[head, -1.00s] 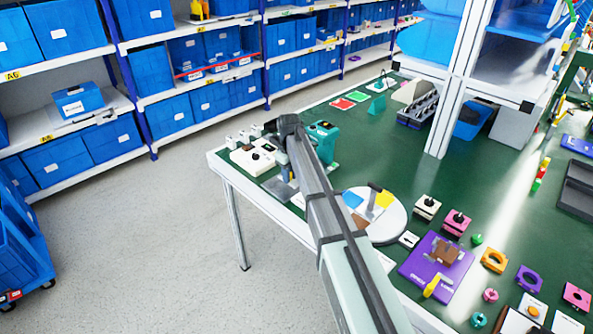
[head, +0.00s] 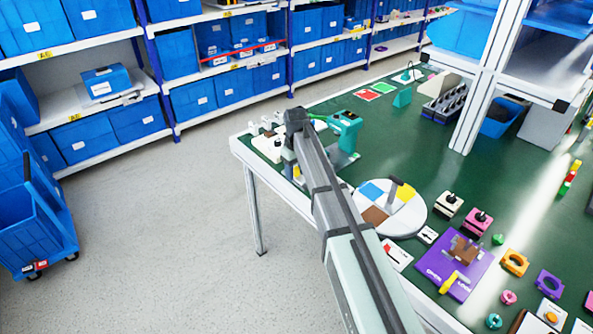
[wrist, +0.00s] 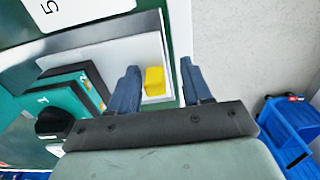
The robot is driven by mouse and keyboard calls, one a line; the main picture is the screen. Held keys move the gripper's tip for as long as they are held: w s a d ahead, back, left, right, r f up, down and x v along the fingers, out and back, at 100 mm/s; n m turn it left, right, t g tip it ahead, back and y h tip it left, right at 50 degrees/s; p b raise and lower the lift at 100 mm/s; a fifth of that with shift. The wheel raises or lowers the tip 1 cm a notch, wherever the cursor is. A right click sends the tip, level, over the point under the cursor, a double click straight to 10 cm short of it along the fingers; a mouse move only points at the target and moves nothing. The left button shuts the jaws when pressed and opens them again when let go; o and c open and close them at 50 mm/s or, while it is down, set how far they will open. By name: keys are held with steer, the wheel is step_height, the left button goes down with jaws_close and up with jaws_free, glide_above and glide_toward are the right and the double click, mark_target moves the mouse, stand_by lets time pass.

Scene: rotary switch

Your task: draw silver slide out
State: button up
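In the wrist view a silver-grey plate (wrist: 108,52) lies beside teal blocks marked 1 and 2 (wrist: 62,98). I take this plate to be the silver slide, but cannot be sure. A yellow block (wrist: 154,80) is at its right end. My gripper (wrist: 160,66) is open. The yellow block shows between its two fingers, close to the left finger and with a clear gap to the right one. Contact cannot be told. In the head view the teal device (head: 345,127) stands near the table's far-left corner, just right of my arm's end, which hides the fingers.
The green table (head: 425,150) carries a round white turntable (head: 415,222), a purple plate (head: 482,262) and several small parts. White-knobbed parts (head: 255,128) stand left of my arm. Floor (head: 170,240) is open beyond the table edge. A blue bin cart (wrist: 288,130) shows at lower right in the wrist view.

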step_height(320, 180, up, 14)
stand_by(0.8)
steer(key=shift+f, duration=0.1)
